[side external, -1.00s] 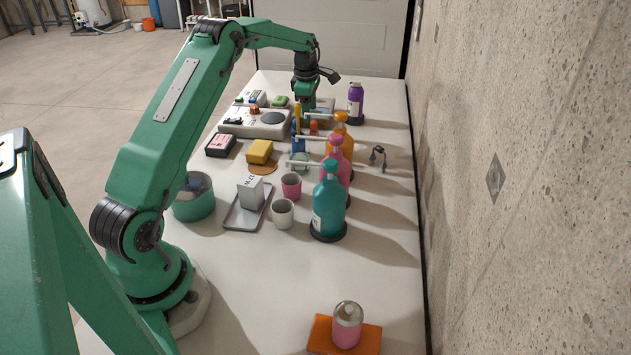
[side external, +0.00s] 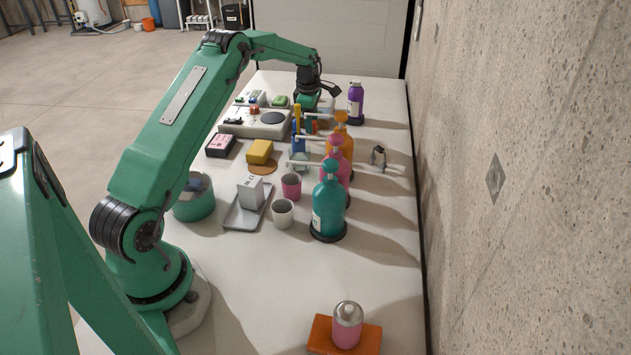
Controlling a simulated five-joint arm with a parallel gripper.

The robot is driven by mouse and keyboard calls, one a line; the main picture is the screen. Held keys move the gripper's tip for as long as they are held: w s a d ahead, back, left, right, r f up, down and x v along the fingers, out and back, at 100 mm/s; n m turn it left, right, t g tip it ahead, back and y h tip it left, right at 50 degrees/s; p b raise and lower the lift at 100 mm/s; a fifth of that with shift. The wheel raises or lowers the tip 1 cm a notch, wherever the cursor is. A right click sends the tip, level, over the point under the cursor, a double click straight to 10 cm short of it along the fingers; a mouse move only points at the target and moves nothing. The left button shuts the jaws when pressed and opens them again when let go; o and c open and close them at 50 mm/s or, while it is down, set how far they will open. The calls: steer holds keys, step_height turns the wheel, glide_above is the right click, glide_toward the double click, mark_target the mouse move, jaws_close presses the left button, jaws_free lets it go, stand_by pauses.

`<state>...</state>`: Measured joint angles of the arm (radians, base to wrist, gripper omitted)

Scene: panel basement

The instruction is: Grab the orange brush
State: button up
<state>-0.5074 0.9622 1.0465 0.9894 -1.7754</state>
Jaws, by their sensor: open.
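A small orange piece (side external: 314,127), which looks like part of the orange brush, shows behind the row of pump bottles. It is partly hidden by the orange pump bottle and the upright yellow and blue items (side external: 297,125) beside it, so its full shape cannot be made out. My gripper (side external: 312,110) points down at the far part of the table, just above and behind the orange piece. Its jaws are open, with the fingertips mostly hidden. I cannot tell whether they touch the piece or surround it.
Orange, pink and teal pump bottles (side external: 328,205) stand in a row in front. A purple bottle (side external: 356,103) stands right of my gripper. A scale-like device (side external: 240,122) lies left. Cups, a tray and a yellow block (side external: 259,152) are nearer.

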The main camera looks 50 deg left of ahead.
mark_target(314, 129)
steer(key=shift+w+a+f, duration=0.1)
steer(key=shift+w+f, duration=0.1)
steer(key=shift+f, duration=0.7)
steer(key=shift+w+f, duration=0.15)
steer(key=shift+f, duration=0.75)
steer(key=c, duration=0.8)
